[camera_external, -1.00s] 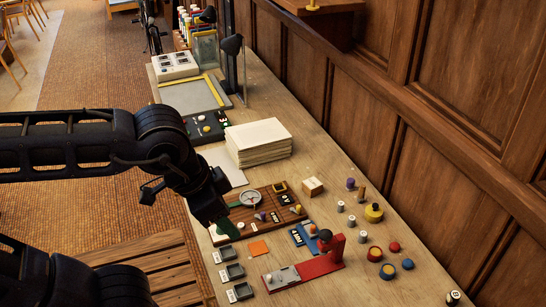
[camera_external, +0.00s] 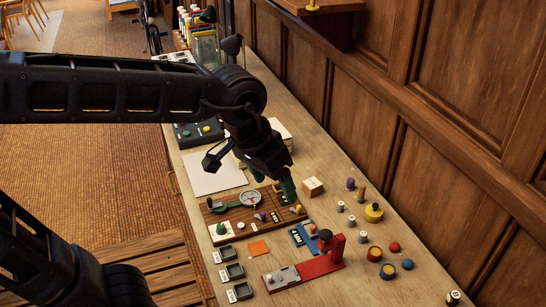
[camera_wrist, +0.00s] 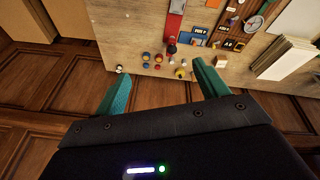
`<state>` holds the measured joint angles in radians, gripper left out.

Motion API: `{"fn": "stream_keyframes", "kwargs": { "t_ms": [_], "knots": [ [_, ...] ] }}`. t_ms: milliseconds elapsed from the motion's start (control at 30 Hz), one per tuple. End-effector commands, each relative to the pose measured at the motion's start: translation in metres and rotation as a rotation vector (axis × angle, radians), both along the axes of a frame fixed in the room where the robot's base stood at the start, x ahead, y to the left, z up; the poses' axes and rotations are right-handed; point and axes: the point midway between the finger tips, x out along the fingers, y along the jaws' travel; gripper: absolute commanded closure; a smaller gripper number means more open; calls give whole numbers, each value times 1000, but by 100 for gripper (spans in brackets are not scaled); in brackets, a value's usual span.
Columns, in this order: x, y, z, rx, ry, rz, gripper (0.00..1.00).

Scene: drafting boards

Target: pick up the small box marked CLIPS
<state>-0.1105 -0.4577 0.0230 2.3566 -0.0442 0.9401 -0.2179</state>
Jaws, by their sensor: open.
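No lettering reading CLIPS is legible in either view. Three small grey trays (camera_external: 232,271) with white labels, too small to read, line the table's front edge. My gripper (camera_external: 288,187) has green fingers and hangs just left of the wooden box in the external view, above the table. In the wrist view my gripper (camera_wrist: 160,88) is open, with nothing between the fingers.
A brown board with a dial (camera_external: 250,199) lies beneath my gripper. A red stand (camera_external: 310,268), spools and a yellow tin (camera_external: 373,212) stand to the right. A paper stack (camera_external: 283,130) is partly hidden behind my arm. The panelled wall (camera_external: 440,140) borders the table.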

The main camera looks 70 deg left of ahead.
Motion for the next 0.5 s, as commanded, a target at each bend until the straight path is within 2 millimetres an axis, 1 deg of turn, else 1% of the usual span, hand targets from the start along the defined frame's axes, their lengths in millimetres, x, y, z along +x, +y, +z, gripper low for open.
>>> {"fn": "stream_keyframes", "kwargs": {
  "t_ms": [33, 267, 500],
  "knots": [
    [13, 7, -2, -13, 14, 38, 27],
    [68, 40, -11, -71, 60, 217, 27],
    [123, 82, -32, -128, 107, 408, 27]
  ]
}}
